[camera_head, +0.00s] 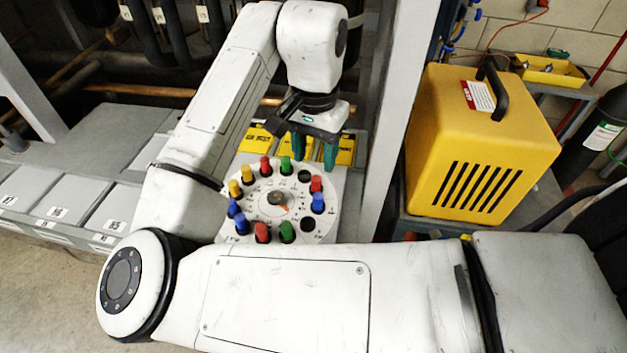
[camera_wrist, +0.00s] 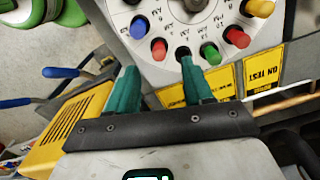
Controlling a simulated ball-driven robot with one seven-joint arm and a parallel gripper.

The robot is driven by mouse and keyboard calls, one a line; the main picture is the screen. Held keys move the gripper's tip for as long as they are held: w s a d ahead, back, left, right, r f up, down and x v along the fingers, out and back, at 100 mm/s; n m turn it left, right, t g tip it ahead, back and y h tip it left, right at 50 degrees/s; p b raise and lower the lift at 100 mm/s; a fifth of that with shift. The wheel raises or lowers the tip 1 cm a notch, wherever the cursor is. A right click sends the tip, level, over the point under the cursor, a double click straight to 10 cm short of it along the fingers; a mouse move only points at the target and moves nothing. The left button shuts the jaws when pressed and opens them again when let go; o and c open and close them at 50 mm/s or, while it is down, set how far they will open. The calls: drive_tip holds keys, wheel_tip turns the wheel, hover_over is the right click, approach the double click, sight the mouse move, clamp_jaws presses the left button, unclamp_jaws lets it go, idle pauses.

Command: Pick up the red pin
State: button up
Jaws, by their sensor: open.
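Several red pins stand in a round white plate (camera_head: 262,206) among blue, green and yellow ones. One red pin (camera_head: 316,185) is at the plate's right, between a dark empty hole (camera_head: 305,176) and a blue pin (camera_head: 318,203). That red pin also shows in the wrist view (camera_wrist: 158,49). Other red pins are at the far rim (camera_head: 266,166) and near rim (camera_head: 262,233). My gripper (camera_head: 314,153) is open and empty, green fingers apart, above the plate's far right edge. In the wrist view, my gripper (camera_wrist: 159,72) has its fingertips short of the pins, touching none.
A knob (camera_head: 277,198) sits at the plate's centre. Yellow labels (camera_head: 345,150) lie behind the plate. A grey post (camera_head: 393,110) rises close on the right, with a yellow machine (camera_head: 480,145) beyond it. Pipes (camera_head: 150,91) run behind.

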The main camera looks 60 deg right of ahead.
sight(316, 178)
drive_tip(key=shift+s+d+f+p, duration=0.1)
drive_tip(key=shift+f+p, duration=0.4)
drive_tip(key=shift+f, duration=2.65)
clamp_jaws()
